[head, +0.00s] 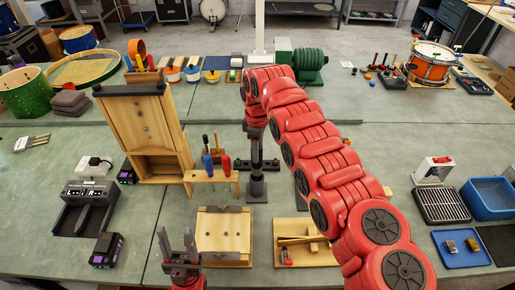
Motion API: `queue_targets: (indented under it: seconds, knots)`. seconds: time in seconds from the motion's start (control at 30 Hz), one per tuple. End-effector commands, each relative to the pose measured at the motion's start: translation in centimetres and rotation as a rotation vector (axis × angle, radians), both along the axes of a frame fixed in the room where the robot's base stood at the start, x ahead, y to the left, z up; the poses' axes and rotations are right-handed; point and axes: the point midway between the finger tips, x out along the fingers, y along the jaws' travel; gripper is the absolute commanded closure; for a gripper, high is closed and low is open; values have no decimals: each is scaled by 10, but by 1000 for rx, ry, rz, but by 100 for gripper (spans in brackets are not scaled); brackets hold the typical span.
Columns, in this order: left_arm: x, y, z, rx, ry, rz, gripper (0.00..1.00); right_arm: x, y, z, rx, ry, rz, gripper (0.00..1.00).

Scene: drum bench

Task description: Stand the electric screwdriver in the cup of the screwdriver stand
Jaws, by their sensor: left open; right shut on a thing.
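My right gripper (257,130) points down near the middle of the bench, at the end of the red arm. It is shut on a dark, upright tool, which appears to be the electric screwdriver (257,153). Directly below is a dark block with a wider foot, which looks like the screwdriver stand (257,188). The tool's lower end overlaps the stand in the picture; I cannot tell whether it is inside the cup or just above or behind it. My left gripper (177,245) is open and empty at the bottom, left of a small wooden box.
A tall wooden cabinet (145,125) and a wooden rack (212,176) with hand screwdrivers stand left of the stand. The wooden box (224,232) and a wooden tray (290,256) lie in front. A charger (85,200) is at left, a blue bin (490,197) at right. My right arm hides bench behind it.

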Motion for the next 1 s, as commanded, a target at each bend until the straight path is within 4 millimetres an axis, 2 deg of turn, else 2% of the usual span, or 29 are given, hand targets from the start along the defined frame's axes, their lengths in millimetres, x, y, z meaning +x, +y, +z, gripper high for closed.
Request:
queue_targets:
  seconds: [1.0]
  knots:
    - [0,0,-33,0,0,0,50,0,0,-52,1,-1,1,100]
